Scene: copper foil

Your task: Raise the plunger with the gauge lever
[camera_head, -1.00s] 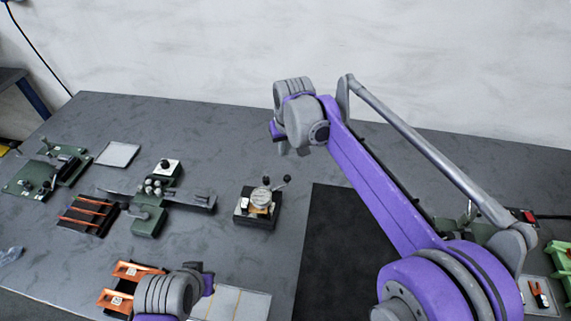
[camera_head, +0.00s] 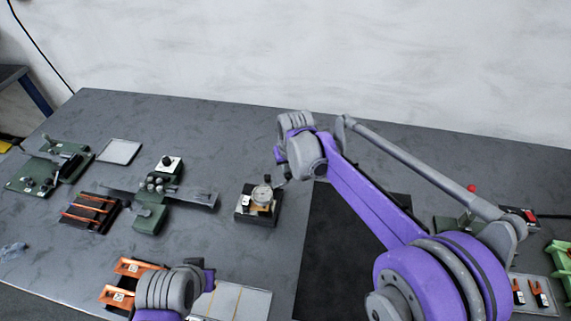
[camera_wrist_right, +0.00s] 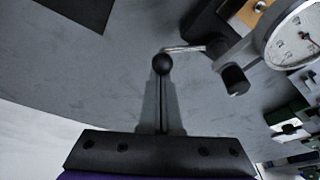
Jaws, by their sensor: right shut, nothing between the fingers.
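The gauge (camera_head: 262,193), a round white dial on a black base, stands left of the black mat; its dial also shows at the top right in the right wrist view (camera_wrist_right: 293,38). The gauge lever (camera_wrist_right: 184,49) is a thin metal rod ending in a black ball knob (camera_wrist_right: 162,64). My right gripper (camera_head: 284,176) is just right of the gauge. In the right wrist view its fingers (camera_wrist_right: 163,88) are shut and empty, with their tips at the ball knob; whether they touch it I cannot tell. My left gripper (camera_head: 208,277) is low in the head view, its fingers unclear.
A green fixture (camera_head: 150,217) and a black rack with orange strips (camera_head: 88,213) stand to the left. An orange-and-black holder (camera_head: 128,268) and a pale panel (camera_head: 245,303) lie near the front. The black mat (camera_head: 330,250) looks bare where visible.

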